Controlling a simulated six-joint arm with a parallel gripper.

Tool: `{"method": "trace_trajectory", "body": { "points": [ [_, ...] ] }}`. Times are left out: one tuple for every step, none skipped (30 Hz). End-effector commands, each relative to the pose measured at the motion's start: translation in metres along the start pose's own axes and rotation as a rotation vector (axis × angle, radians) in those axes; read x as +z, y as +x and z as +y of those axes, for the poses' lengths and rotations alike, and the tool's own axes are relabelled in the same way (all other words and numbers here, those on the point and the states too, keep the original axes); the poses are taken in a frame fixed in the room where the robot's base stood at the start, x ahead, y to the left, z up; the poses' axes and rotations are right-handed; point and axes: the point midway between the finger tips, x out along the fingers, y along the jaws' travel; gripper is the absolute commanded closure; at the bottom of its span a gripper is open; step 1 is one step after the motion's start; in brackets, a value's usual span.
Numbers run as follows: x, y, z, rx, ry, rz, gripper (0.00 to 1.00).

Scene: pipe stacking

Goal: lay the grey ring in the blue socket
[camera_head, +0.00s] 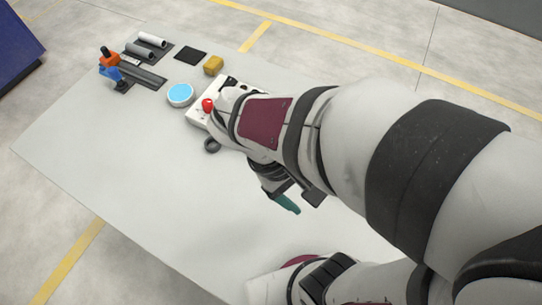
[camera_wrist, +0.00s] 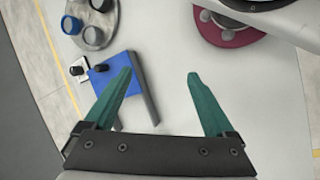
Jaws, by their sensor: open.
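My gripper (camera_wrist: 160,76) is open, its two green fingers apart with nothing between the tips. In the head view one green finger of it (camera_head: 288,204) shows below my arm, over the table. A small dark grey ring (camera_head: 211,145) shows on the table just left of my arm. In the wrist view a grey ring-like piece (camera_wrist: 95,36) and a blue round socket-like piece (camera_wrist: 72,25) sit on a round grey plate at the upper left. I cannot tell for sure that the grey pieces in the two views are the same. My arm hides part of the table.
A blue square block (camera_wrist: 108,78) and a grey bar stand beside the left finger in the wrist view. At the far left of the table are grey pipes (camera_head: 150,41), an orange-and-blue fixture (camera_head: 110,66), a light-blue disc (camera_head: 180,94) and a red-button box. The table's front left is clear.

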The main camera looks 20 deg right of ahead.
Motion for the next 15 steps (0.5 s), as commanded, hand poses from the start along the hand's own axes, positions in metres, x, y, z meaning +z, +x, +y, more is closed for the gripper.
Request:
{"method": "trace_trajectory", "body": {
  "points": [
    [0.017, -0.008, -0.012, -0.163, 0.216, 0.021, 0.11],
    [0.023, -0.014, -0.022, -0.263, 0.334, 0.029, 0.11],
    [0.028, -0.023, -0.034, -0.377, 0.462, 0.043, 0.11],
    [0.029, -0.030, -0.041, -0.447, 0.539, 0.052, 0.11],
    [0.029, -0.036, -0.047, -0.505, 0.598, 0.061, 0.11],
    [0.029, -0.042, -0.052, -0.563, 0.657, 0.070, 0.15],
    [0.029, -0.046, -0.055, -0.593, 0.685, 0.075, 0.20],
    [0.029, -0.048, -0.057, -0.613, 0.704, 0.078, 0.25],
    [0.029, -0.050, -0.058, -0.627, 0.715, 0.079, 0.33],
    [0.028, -0.050, -0.059, -0.630, 0.718, 0.079, 0.38],
    [0.028, -0.051, -0.059, -0.631, 0.717, 0.078, 0.43],
    [0.028, -0.050, -0.059, -0.630, 0.715, 0.078, 0.51],
    [0.028, -0.050, -0.059, -0.629, 0.715, 0.078, 0.54],
    [0.028, -0.050, -0.059, -0.628, 0.714, 0.078, 0.54],
    [0.028, -0.050, -0.059, -0.628, 0.713, 0.078, 0.54]
  ]
}}
